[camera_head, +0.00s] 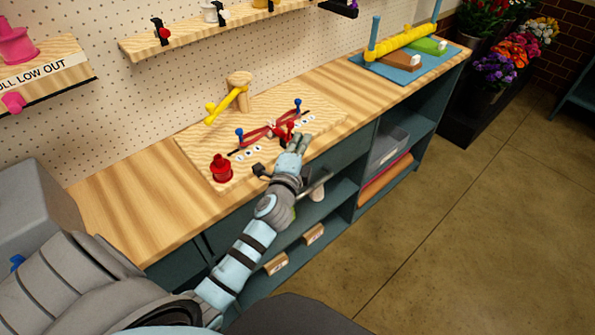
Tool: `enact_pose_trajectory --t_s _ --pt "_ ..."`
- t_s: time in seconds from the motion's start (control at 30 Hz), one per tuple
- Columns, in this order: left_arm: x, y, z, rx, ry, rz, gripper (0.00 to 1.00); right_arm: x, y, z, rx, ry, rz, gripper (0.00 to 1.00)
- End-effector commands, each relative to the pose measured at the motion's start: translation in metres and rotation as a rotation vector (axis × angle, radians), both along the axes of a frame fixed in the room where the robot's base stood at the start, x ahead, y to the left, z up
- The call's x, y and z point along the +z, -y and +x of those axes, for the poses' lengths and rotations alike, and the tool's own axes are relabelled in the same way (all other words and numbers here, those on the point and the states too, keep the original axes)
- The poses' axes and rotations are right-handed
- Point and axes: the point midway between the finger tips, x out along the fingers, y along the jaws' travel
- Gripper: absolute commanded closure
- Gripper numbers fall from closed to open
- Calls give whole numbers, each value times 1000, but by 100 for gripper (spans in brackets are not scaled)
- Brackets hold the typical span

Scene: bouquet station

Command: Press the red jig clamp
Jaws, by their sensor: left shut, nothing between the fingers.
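The red jig clamp (272,132) sits on the light wooden jig board (195,148) on the workbench, with a blue-knobbed post at each end. My left gripper (299,143) is shut and empty. Its fingertips are at the right part of the clamp and hide some of it; I cannot tell whether they touch it. My right gripper is not in view.
A red knob-like piece (222,168) stands at the board's front left. A yellow lever on a wooden post (238,93) stands behind the clamp. A blue mat (410,68) with a yellow roller lies at the far right. Bare bench top (125,205) shows at left.

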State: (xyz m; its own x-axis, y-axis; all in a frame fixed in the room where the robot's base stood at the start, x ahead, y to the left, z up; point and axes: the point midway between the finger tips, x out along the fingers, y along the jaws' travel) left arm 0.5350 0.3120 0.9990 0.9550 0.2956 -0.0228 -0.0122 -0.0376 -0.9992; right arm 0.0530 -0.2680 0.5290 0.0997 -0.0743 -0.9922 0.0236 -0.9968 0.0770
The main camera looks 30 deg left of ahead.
Motion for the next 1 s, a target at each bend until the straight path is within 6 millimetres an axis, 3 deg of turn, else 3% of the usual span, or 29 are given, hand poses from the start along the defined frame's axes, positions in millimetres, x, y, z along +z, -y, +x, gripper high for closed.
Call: enact_pose_trajectory --t_s 0.1,0.3,0.5,0.67,1.0 --pt "-1 20 -12 3 -2 -3 100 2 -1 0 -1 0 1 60" --pt "-2 34 -60 1 -4 -1 100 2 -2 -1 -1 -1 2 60" --pt "-2 46 -92 -2 -1 -3 100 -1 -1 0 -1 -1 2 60" --pt "-1 48 -102 -1 -1 1 100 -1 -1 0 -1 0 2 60" --pt "-1 48 -103 0 -1 1 100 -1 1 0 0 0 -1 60"
